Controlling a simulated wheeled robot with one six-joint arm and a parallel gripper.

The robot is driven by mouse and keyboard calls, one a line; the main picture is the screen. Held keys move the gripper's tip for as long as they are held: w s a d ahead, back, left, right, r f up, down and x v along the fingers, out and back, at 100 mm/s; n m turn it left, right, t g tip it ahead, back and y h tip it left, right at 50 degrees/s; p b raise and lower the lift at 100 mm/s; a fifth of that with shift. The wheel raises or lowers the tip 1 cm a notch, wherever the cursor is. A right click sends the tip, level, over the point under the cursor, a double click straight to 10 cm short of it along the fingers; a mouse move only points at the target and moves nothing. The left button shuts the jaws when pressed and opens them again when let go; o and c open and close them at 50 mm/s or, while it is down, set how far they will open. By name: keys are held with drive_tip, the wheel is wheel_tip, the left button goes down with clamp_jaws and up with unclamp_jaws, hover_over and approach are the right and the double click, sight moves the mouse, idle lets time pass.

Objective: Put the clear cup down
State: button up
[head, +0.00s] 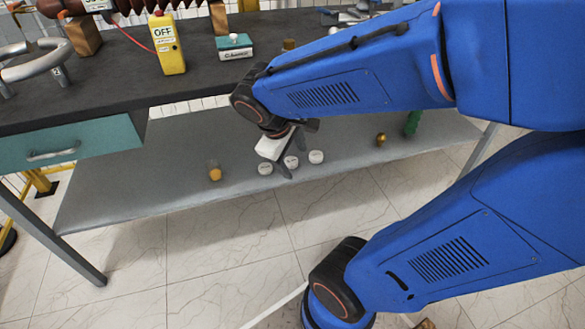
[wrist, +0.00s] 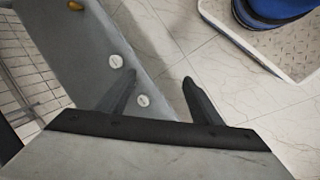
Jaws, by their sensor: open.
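My gripper (head: 290,166) hangs over the front part of the shelf, near several white round pieces (head: 265,168). In the wrist view my gripper (wrist: 159,76) is open, with its two dark fingers spread and nothing between them. The cup does not show in the wrist view.
A brass piece (head: 381,139) and a green piece (head: 412,123) stand farther right on the shelf. The dark bench top (head: 110,75) overhangs the shelf's back, with a teal drawer (head: 70,147) at left. Open tiled floor (head: 230,240) lies in front.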

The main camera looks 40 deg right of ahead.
drive_tip(key=s+a+r+m+t+y, duration=0.3)
drive_tip(key=s+a+r+m+y, duration=0.1)
drive_tip(key=s, duration=0.3)
drive_tip(key=shift+a+r+m, duration=0.45)
drive_tip(key=shift+a+m, duration=0.05)
drive_tip(key=shift+a, duration=0.15)
